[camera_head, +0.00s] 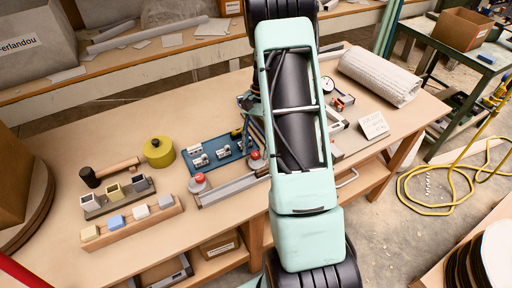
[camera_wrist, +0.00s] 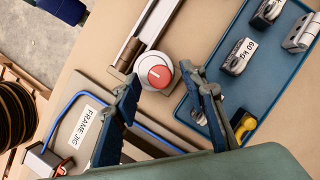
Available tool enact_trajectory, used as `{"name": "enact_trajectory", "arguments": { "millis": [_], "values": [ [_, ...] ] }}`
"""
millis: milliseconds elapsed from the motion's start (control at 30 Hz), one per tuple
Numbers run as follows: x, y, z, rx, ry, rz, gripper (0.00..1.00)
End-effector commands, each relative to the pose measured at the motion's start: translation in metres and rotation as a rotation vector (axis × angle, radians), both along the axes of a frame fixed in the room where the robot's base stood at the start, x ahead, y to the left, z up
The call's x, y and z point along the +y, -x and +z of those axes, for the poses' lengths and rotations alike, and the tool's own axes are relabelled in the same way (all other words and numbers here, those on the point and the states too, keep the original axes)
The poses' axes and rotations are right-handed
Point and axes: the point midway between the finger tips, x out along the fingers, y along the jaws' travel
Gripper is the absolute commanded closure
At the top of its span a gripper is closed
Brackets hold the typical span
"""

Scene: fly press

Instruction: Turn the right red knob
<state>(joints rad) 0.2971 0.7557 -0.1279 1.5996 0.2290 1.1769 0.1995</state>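The right red knob (camera_head: 257,158) has a red cap on a white round base and sits beside my arm in the head view. In the wrist view this knob (camera_wrist: 158,75) lies between the fingertips of my gripper (camera_wrist: 163,83). The two blue fingers are apart, one on each side of the knob, with a gap visible on the left. I cannot tell whether the right finger touches the base. A second, left red knob (camera_head: 198,180) stands farther left in the head view. My arm hides most of the gripper there.
A blue tray (camera_wrist: 190,112) with grey weights lies right of the knob in the wrist view. A metal rail (camera_wrist: 140,35) runs up from it. A plate labelled "FRAME JIG" (camera_wrist: 85,130) and a blue cable (camera_wrist: 150,135) lie at left. Bare wooden benchtop (camera_head: 60,155) shows at far left.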

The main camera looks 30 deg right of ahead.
Motion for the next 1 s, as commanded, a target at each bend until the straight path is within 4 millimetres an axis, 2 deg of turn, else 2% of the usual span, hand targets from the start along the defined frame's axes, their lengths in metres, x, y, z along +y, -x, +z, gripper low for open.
{"name": "enact_trajectory", "arguments": {
  "millis": [167,500,633,800,1000],
  "values": [
    [-0.003,-0.004,0.011,-0.003,0.001,0.000,0.61],
    [-0.022,-0.024,0.075,-0.005,0.002,-0.002,0.61],
    [-0.027,-0.030,0.095,-0.004,0.002,-0.002,0.61],
    [-0.031,-0.033,0.109,0.000,0.001,-0.001,0.61],
    [-0.031,-0.034,0.111,0.000,0.001,-0.001,0.61]
  ]
}}
